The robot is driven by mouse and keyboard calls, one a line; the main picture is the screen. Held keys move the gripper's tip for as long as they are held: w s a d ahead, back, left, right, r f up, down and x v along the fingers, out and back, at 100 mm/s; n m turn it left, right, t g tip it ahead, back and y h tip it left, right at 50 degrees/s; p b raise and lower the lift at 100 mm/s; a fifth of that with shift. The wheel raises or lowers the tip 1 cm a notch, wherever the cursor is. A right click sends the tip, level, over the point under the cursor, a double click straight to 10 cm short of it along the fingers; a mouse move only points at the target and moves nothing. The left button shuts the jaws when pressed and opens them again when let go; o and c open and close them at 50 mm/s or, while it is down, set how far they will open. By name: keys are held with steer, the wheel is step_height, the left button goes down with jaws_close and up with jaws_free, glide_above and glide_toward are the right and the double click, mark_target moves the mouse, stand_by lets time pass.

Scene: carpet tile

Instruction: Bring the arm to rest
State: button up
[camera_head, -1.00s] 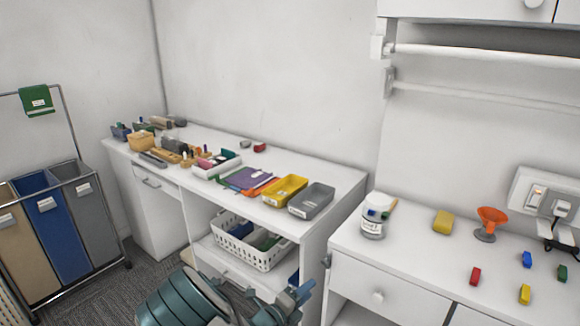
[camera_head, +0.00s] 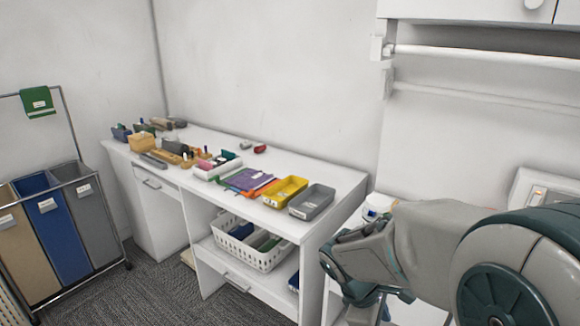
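My arm (camera_head: 440,255) fills the lower right of the head view, in front of the right-hand counter. My gripper (camera_head: 365,300) hangs below the wrist in front of that counter, partly cut off by the picture's lower edge. Its fingertips are not clear, so I cannot tell whether it is open or shut, or whether it holds anything. The arm hides most of the right counter top.
A long white desk (camera_head: 335,178) carries a yellow tray (camera_head: 285,190), a grey tray (camera_head: 311,201) and several small items. A white basket (camera_head: 262,258) sits on its shelf. A sorting hamper (camera_head: 65,230) stands at left. The carpet (camera_head: 160,290) between is clear.

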steer(key=s+a+r+m+t+y, duration=0.3)
steer(key=s+r+m+y, duration=0.2)
steer(key=m, duration=0.7)
steer(key=shift+s+r, duration=0.95)
steer(key=shift+s, duration=0.65)
steer(key=shift+c, duration=0.5)
steer(key=shift+a, duration=0.1)
